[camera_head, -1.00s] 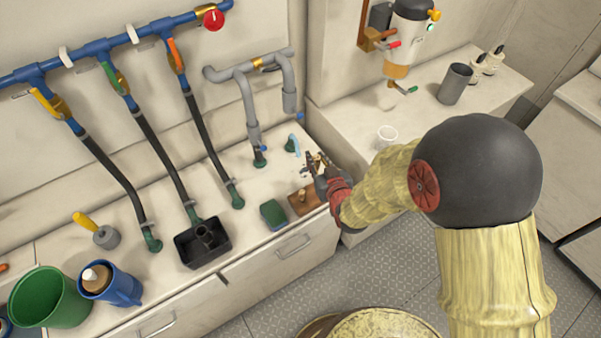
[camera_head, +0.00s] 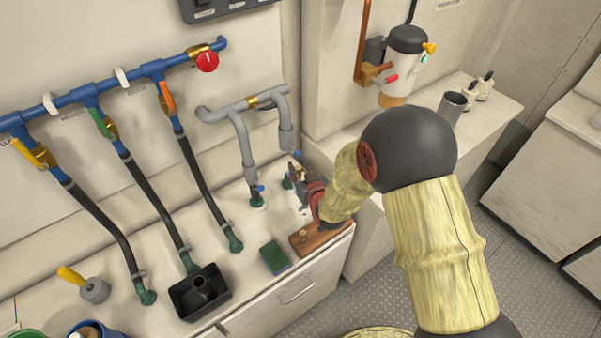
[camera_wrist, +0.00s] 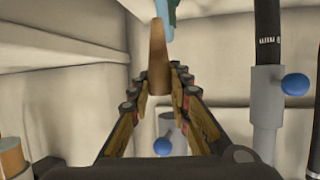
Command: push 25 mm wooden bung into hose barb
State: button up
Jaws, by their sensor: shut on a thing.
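A brown tapered wooden bung (camera_wrist: 158,55) stands between the fingertips of my gripper (camera_wrist: 158,80) in the wrist view. The jaws are shut on its lower part, and its narrower end points up in that picture. A light-blue piece (camera_wrist: 162,22) with a teal-green part (camera_wrist: 172,8) is at the top edge, right by the bung's tip. I cannot tell whether they touch. In the head view my gripper (camera_head: 297,176) is low over the right end of the counter. A green fitting (camera_head: 287,183), probably the hose barb, is just left of it, partly hidden.
A wooden block (camera_head: 325,239) with a small peg and a green sponge (camera_head: 273,257) lie near the counter's front edge. Grey pipes (camera_head: 246,150) with blue knobs stand close left of my gripper. A black tray (camera_head: 190,305) is farther left.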

jog(key=w+a+b, duration=0.1)
jog(key=w+a, duration=0.2)
jog(key=w, duration=0.2)
jog(key=shift+w+a+b, duration=0.15)
jog(key=shift+a+b, duration=0.15)
jog(key=shift+b, duration=0.05)
dwell(0.3)
jog(key=shift+f, duration=0.1)
jog(key=shift+b, duration=0.5)
dwell(1.2)
jog(key=shift+f+b, duration=1.6)
jog(key=shift+f, duration=0.3)
jog(key=o, duration=0.9)
jog(key=shift+o, duration=0.5)
jog(key=v, duration=1.2)
